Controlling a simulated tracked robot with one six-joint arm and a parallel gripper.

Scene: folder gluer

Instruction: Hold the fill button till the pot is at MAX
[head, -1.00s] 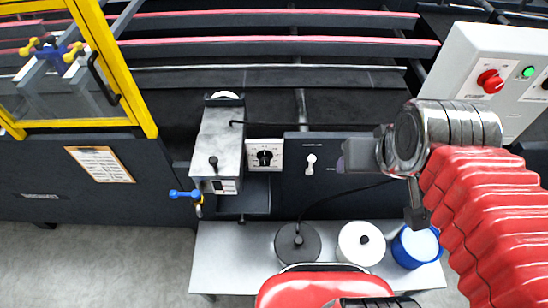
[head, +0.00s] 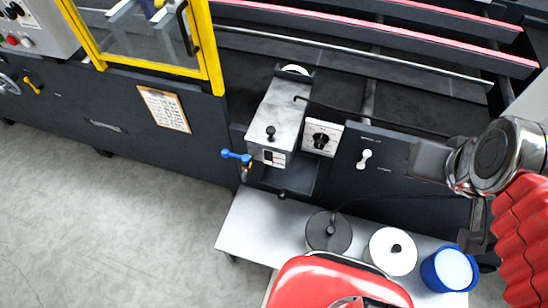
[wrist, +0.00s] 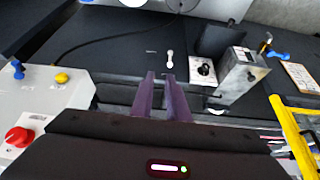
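The pot appears to be the grey metal box (head: 278,108) with a black knob on its lid, mounted on the dark machine front. A small black-and-white window (head: 273,157) is on its front; its level is too small to read. It also shows in the wrist view (wrist: 240,75). I cannot tell which control is the fill button. A white lever (head: 365,159) sits on the dark panel right of the pot, with a dial box (head: 321,138) between. In the wrist view my gripper (wrist: 159,75) has two purple fingers slightly apart, empty, pointing toward the lever (wrist: 169,58), not visibly touching anything.
A white shelf (head: 240,222) below carries a dark-lidded pot (head: 329,232), a white-lidded pot (head: 394,250) and a blue container (head: 449,268). A blue-handled valve (head: 236,155) sticks out beside the pot. A control box (wrist: 50,105) has a red knob and yellow button.

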